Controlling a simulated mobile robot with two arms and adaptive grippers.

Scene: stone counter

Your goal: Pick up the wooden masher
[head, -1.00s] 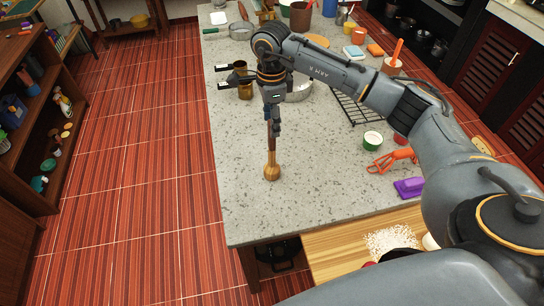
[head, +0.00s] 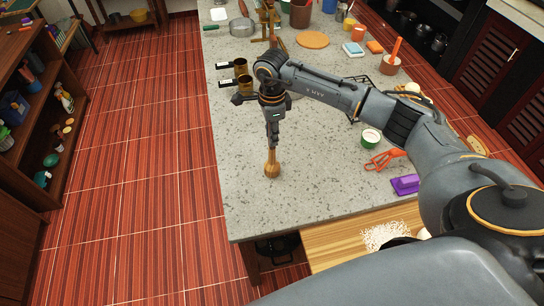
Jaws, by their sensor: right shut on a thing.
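The wooden masher (head: 272,167) is light brown with a round, bulbous lower end. It is upright over the left part of the stone counter (head: 300,205). My right gripper (head: 272,143) points down from above and is shut on the masher's upper handle, whose top the fingers hide. I cannot tell whether the masher's lower end touches the counter or hangs just above it. My left gripper is not in view.
To the right lie a green-rimmed round container (head: 370,138), an orange tool (head: 384,160) and a purple block (head: 405,184). Brass-coloured cups (head: 241,68) stand behind the gripper. A wooden board (head: 340,246) is at the front. The counter's front left is clear.

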